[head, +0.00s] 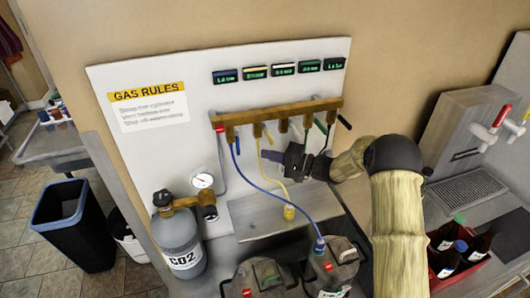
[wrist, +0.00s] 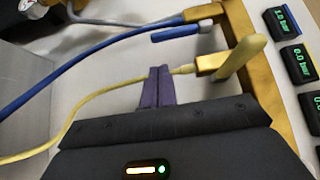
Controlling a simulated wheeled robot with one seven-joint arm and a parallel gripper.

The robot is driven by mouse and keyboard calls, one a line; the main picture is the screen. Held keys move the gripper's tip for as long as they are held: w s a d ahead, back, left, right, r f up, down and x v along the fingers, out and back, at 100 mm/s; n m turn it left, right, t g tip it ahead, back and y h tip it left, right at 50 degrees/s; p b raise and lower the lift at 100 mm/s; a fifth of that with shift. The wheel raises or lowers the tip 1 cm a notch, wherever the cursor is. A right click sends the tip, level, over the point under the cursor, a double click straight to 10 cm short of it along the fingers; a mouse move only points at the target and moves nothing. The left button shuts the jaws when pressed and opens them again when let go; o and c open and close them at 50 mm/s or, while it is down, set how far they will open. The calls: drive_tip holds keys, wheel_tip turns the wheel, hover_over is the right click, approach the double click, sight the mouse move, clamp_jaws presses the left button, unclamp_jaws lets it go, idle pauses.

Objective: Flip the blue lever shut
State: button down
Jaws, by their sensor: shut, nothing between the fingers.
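The blue lever (head: 237,145) hangs down beside the leftmost valve of the brass manifold (head: 280,113) in the head view. In the wrist view the blue lever (wrist: 175,33) lies nearly parallel to the blue hose (wrist: 95,62), pointing away from the manifold. My gripper (head: 270,155) is just right of the blue lever in the head view. In the wrist view its purple fingers (wrist: 158,82) are together and empty, apart from the blue lever. The fingertips are close to the yellow hose (wrist: 90,95), and I cannot tell whether they touch.
A yellow lever (wrist: 241,58) slants up beside the adjacent valve, close to my fingers. Pressure displays (head: 282,68) sit above the manifold.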

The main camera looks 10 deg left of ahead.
sight(237, 142)
drive_tip(key=w+a+p, duration=0.1)
drive_tip(key=a+p, duration=0.2)
drive_tip(key=a, duration=0.5)
drive_tip(key=shift+a, duration=0.25)
drive_tip(key=shift+d, duration=0.2)
